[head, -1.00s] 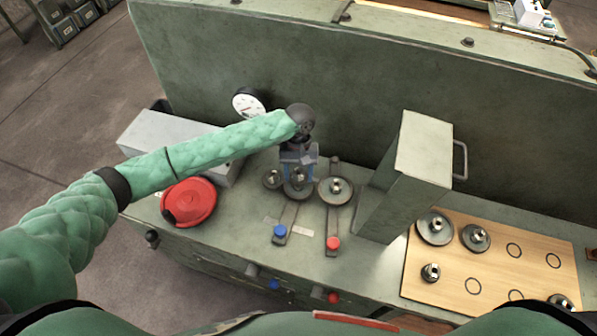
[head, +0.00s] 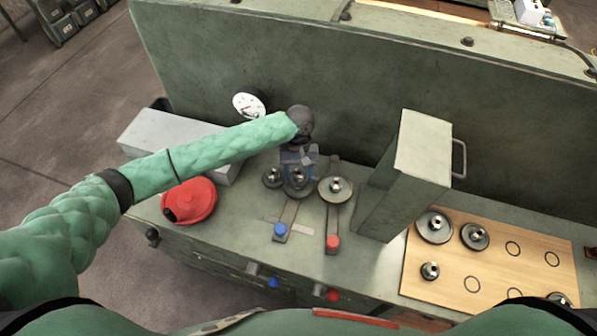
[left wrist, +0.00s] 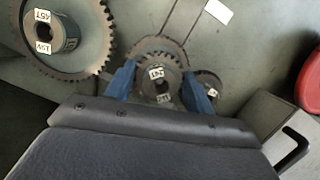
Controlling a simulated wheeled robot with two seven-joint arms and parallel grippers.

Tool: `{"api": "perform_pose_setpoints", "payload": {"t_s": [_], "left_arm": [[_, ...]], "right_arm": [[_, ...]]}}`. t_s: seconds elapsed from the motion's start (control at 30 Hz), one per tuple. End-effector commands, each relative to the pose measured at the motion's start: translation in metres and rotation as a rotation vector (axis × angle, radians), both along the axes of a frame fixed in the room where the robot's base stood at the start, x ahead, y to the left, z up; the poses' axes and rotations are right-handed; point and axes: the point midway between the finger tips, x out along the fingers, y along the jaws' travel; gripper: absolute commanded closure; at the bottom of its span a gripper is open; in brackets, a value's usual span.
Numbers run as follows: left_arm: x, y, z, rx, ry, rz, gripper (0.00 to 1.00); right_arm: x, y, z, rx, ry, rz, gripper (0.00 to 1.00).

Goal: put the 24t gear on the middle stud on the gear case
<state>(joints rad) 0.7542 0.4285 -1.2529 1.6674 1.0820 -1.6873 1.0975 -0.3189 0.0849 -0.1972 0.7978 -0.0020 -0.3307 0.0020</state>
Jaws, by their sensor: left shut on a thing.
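The 24t gear (left wrist: 157,58) is in the middle of the left wrist view, with a 24T label on its hub. My left gripper (left wrist: 160,88) has its blue fingers on both sides of that hub. In the head view my left gripper (head: 298,178) is over the middle of the gear case, with the gear (head: 298,189) beneath it. The gear sits between a small gear (head: 272,178) and a larger gear (head: 336,189) labelled 45T. The middle stud is hidden, and I cannot tell how far down the gear is. My right gripper is out of view.
A tall green box (head: 400,185) stands right of the gears. A wooden board (head: 500,262) with several gears lies beyond it. A red round part (head: 190,200) and a grey box (head: 165,140) are left. Blue (head: 280,230) and red (head: 333,242) knobs are in front.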

Motion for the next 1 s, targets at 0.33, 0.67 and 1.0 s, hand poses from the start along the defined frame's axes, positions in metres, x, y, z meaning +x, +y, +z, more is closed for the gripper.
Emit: {"api": "perform_pose_setpoints", "payload": {"t_s": [0.33,0.67,1.0], "left_arm": [[0.0003,-0.0001,0.0001,0.000,-0.001,0.000,0.33],[-0.0001,0.0003,-0.0010,0.001,0.000,0.001,0.09],[-0.0002,-0.0002,-0.0006,0.000,0.000,0.000,0.00]], "right_arm": [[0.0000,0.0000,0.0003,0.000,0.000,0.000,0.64],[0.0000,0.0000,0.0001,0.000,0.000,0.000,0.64],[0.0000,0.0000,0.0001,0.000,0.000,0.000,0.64]]}}
